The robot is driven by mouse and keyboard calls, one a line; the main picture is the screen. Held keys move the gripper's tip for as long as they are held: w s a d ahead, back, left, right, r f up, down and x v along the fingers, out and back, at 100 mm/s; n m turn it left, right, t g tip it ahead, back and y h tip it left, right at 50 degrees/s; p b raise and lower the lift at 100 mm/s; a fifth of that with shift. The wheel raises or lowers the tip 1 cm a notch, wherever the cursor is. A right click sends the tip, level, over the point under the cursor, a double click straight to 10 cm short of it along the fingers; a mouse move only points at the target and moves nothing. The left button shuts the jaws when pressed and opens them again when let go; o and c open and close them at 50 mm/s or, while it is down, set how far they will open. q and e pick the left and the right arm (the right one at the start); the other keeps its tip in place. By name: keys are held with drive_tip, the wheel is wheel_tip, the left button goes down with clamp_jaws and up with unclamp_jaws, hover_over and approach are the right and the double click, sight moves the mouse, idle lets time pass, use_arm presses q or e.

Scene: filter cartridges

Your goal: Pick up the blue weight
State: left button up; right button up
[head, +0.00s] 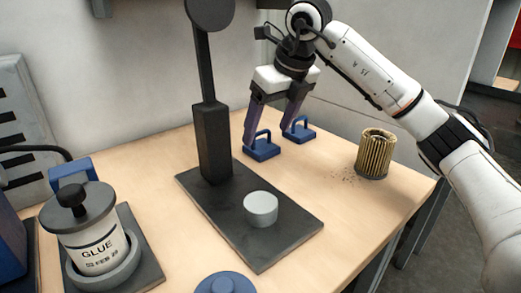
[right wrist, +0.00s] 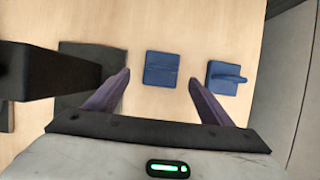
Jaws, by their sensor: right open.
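Two blue weights with loop handles stand on the table behind the dark stand. The nearer one (head: 262,150) also shows in the right wrist view (right wrist: 162,68), ahead of the gap between my fingers. The other one (head: 301,133) is to its right, and its handle shows at the right in the wrist view (right wrist: 222,77). My right gripper (head: 268,132) points down over the weights with its two dark purple fingers apart. In the wrist view the gripper (right wrist: 160,80) is empty. Whether a fingertip touches a weight cannot be told. My left gripper is not in view.
A black stand with a tall post (head: 211,140) has a pale grey cylinder (head: 261,209) on its base plate. A ribbed brass filter cartridge (head: 376,154) stands at the right amid dark specks. A glue jar (head: 98,245) and a round blue object (head: 225,284) are at the front.

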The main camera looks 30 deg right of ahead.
sight(261, 146)
drive_tip(key=b+x, duration=0.1)
drive_tip(key=x, duration=0.4)
drive_tip(key=shift+d, duration=0.15)
drive_tip(key=c, duration=1.6)
drive_tip(key=shift+w+r, duration=0.1)
drive_tip(key=shift+r, duration=0.05)
drive_tip(key=shift+c, duration=0.6)
